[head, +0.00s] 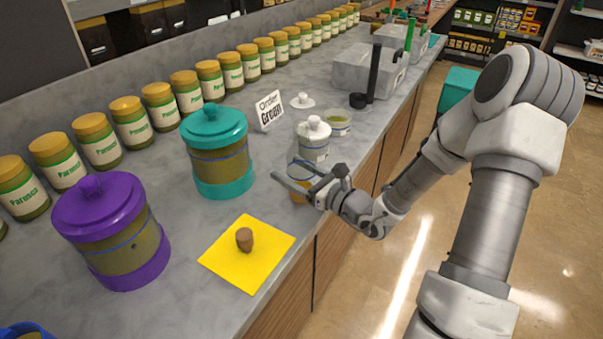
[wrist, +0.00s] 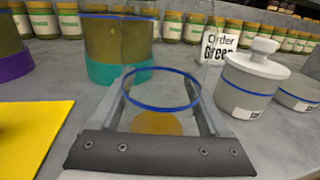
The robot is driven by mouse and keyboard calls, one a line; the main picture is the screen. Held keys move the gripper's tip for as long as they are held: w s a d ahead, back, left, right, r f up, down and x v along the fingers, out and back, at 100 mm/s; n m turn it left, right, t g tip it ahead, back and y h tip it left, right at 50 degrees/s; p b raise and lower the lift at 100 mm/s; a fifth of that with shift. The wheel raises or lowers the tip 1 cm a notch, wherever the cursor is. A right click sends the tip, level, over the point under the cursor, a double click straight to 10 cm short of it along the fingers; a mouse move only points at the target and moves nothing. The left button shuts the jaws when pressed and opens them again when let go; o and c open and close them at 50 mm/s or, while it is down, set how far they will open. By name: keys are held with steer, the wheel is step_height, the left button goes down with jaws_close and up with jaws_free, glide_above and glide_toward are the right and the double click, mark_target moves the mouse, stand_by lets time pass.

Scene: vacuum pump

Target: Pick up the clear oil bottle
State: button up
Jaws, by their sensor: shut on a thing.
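The clear oil bottle (wrist: 155,122) is see-through, with a blue band and some yellow oil low inside. It is between the two fingers of my gripper (wrist: 165,95) in the wrist view. In the head view, my gripper (head: 292,181) reaches in from the right at the counter's front edge, shut around the bottle. Only the bottle's amber lower part (head: 300,193) and blue band show clearly there. The bottle looks upright. I cannot tell whether its base touches the counter.
A teal-lidded jar (head: 218,150) stands behind, left of my gripper. A purple-lidded jar (head: 112,230) is farther left. A cork (head: 244,239) rests on a yellow cloth (head: 228,262). A white lidded pot (head: 313,142) and an order sign (head: 268,110) stand close behind.

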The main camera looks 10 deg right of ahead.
steer(key=c, duration=0.5)
steer(key=shift+c, duration=0.4)
steer(key=shift+r, duration=0.15)
